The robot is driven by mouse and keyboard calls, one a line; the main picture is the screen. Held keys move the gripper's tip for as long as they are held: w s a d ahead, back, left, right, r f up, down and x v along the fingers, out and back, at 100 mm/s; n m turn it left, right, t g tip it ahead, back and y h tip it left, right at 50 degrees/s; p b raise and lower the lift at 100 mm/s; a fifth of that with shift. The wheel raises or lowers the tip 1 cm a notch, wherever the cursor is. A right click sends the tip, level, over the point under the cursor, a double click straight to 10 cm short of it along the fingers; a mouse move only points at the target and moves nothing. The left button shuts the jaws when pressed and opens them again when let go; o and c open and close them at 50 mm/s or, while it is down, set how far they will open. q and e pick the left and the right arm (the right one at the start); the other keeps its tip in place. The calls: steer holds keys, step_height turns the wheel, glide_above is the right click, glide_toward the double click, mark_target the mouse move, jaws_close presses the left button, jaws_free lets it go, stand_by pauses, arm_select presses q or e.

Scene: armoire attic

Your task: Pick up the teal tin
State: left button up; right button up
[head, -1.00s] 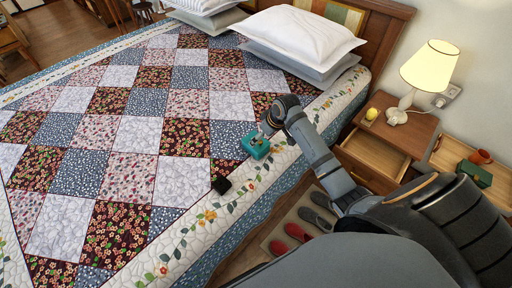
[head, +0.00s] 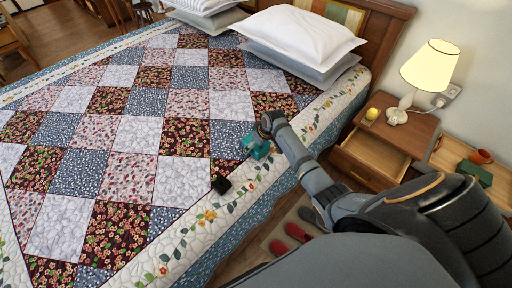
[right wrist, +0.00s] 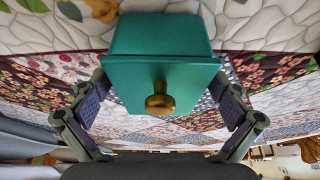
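The teal tin (head: 257,150) lies on the quilted bed near its right edge. In the right wrist view the tin (right wrist: 150,50) is a teal box with a round brass knob (right wrist: 160,100) facing the camera. My right gripper (head: 262,137) is at the tin in the head view. In the right wrist view its fingers (right wrist: 162,95) are spread, one on each side of the tin's near end, with the knob between them. Gaps show between the fingers and the tin. My left gripper is not in view.
Pillows (head: 300,38) are at the headboard. A nightstand (head: 392,135) with an open drawer, a lit lamp (head: 431,65) and a yellow item (head: 372,114) stands right of the bed. Slippers (head: 297,232) lie on the floor.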

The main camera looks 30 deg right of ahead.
steer(key=c, duration=1.4)
steer(key=shift+o, duration=0.2)
steer(key=shift+r, duration=0.55)
step_height(320, 180, up, 2)
steer(key=shift+r, duration=0.1)
steer(key=s+r, duration=0.4)
steer(key=r, duration=0.1)
steer(key=shift+s+d+r, duration=0.25)
steer(key=shift+s+d, duration=0.05)
steer(key=s+r, duration=0.4)
steer(key=s, duration=0.5)
steer(key=shift+s+d+p, duration=0.15)
steer(key=shift+d+p, duration=0.15)
steer(key=shift+p, duration=0.05)
